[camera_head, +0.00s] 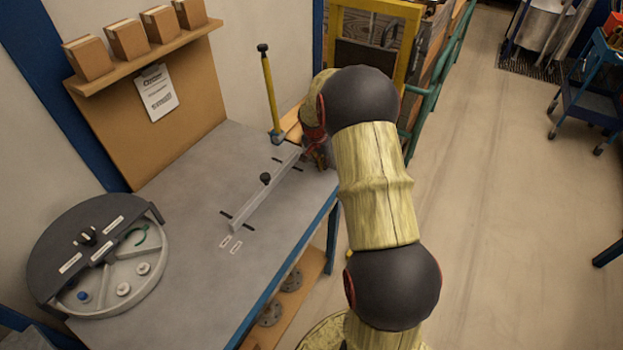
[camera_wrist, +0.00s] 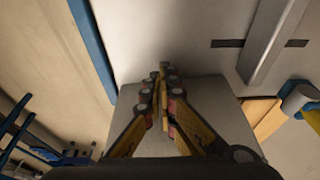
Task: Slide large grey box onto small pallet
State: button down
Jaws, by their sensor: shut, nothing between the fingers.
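In the wrist view, a large grey box (camera_wrist: 205,95) lies at the table's edge, under and around my gripper (camera_wrist: 163,72). My gripper's yellow and dark fingers are closed together with nothing between them, and their tips lie over the box's far edge in the picture. I cannot tell whether they touch it. In the head view, my gripper (camera_head: 318,152) is at the table's far right corner, and my arm hides most of the box there. A flat wooden piece (camera_head: 291,125), perhaps the small pallet, shows beside it, and also in the wrist view (camera_wrist: 262,120).
A grey bar (camera_head: 262,192) with a black knob lies across the grey table (camera_head: 190,210). A yellow post (camera_head: 270,95) stands at its far end. A round meter device (camera_head: 100,255) sits at left. Open floor lies to the right.

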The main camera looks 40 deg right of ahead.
jog(key=w+d, duration=0.1)
jog(key=d, duration=0.2)
jog(key=w+d, duration=0.1)
jog(key=d, duration=0.2)
jog(key=w+d+p, duration=0.1)
jog(key=d, duration=0.2)
jog(key=shift+w, duration=0.15)
